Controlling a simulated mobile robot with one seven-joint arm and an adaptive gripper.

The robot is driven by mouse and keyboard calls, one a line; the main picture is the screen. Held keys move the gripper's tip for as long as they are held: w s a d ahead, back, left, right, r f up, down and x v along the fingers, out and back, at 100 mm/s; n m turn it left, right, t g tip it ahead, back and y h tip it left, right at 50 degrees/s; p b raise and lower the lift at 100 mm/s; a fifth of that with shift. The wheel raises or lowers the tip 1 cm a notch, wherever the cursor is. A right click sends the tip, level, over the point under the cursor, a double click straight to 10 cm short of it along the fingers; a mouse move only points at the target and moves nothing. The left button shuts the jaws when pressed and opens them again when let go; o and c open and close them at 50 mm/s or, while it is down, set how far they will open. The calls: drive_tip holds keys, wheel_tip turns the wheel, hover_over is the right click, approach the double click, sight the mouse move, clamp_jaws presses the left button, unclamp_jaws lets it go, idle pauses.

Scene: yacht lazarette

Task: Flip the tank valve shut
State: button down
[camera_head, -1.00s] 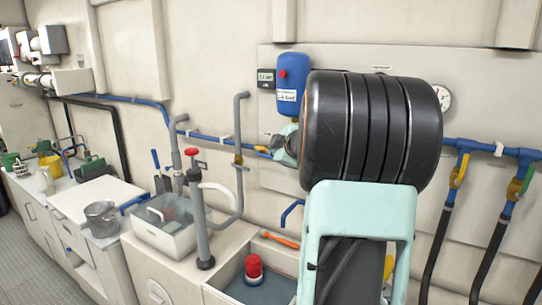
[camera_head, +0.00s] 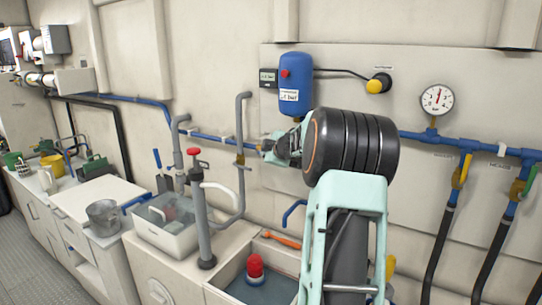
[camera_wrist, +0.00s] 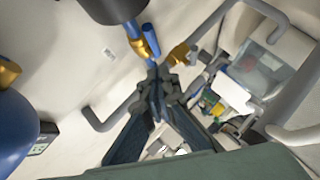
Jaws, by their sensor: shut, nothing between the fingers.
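My gripper (camera_head: 272,148) is at the blue pipe on the back wall, below the blue cylinder, and mostly hidden behind my own arm. In the wrist view its fingers (camera_wrist: 155,82) are closed together with nothing between them. Just beyond the fingertips there is a brass valve fitting (camera_wrist: 140,48) with a blue lever (camera_wrist: 151,40); I take it for the tank valve. The lever lies close to the line of the pipe. I cannot tell whether the fingers touch it. In the head view only a bit of brass (camera_head: 261,147) shows beside the gripper.
The blue cylinder (camera_head: 295,84) hangs just above my gripper. A grey pipe (camera_head: 240,150) stands to its left. An open bin with a red-topped object (camera_head: 255,268) lies below.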

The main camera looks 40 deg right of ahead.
drive_tip(key=shift+w+d+f, duration=0.25)
drive_tip(key=shift+d+f, duration=0.25)
drive_tip(key=shift+d, duration=0.2)
drive_tip(key=shift+w+d+f, duration=0.2)
drive_tip(key=shift+d+f, duration=0.25)
drive_tip(key=shift+d, duration=0.25)
drive_tip(key=shift+f+b, duration=0.15)
drive_tip(key=shift+b, duration=0.15)
drive_tip(key=shift+f+b, duration=0.2)
drive_tip(key=shift+b, duration=0.65)
